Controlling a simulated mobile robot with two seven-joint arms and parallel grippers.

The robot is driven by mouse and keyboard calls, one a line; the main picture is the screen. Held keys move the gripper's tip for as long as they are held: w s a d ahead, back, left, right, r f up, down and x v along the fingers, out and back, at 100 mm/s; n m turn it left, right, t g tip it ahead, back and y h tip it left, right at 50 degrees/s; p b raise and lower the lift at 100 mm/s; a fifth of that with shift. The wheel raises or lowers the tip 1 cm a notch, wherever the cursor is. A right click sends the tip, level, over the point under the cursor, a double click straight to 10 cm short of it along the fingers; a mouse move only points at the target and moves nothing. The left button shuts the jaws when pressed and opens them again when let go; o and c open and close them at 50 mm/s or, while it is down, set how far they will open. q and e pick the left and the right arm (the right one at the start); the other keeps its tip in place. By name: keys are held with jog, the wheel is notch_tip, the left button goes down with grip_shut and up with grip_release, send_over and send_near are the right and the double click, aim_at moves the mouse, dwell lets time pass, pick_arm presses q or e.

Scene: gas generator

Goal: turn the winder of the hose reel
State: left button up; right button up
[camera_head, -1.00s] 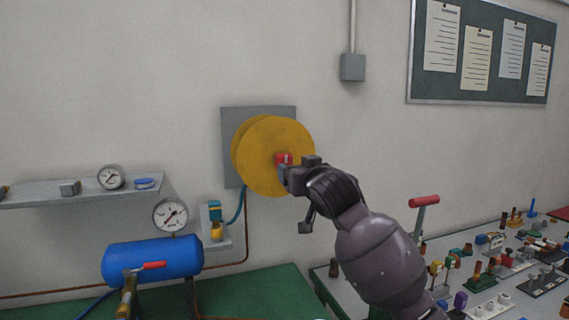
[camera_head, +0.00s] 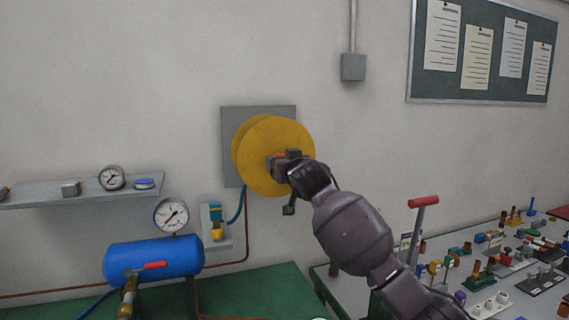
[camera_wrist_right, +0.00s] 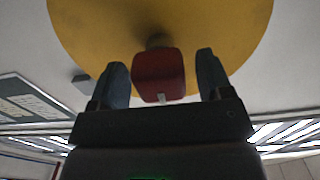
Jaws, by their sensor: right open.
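The hose reel (camera_head: 262,132) is a yellow double disc on a grey wall plate (camera_head: 232,115). My right gripper (camera_head: 284,160) is at the front of the disc, around the winder knob. In the wrist view my right gripper (camera_wrist_right: 165,83) is open, one finger on each side of the knob, with a gap on both sides. My left gripper is not in view.
A blue tank (camera_head: 155,258) with a gauge (camera_head: 171,215) stands at lower left, below a wall shelf (camera_head: 85,190). A small bracket (camera_head: 218,242) is below the reel. A cluttered table (camera_head: 480,285) with a red-handled lever (camera_head: 423,202) lies right.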

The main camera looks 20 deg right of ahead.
jog(key=c, duration=0.9)
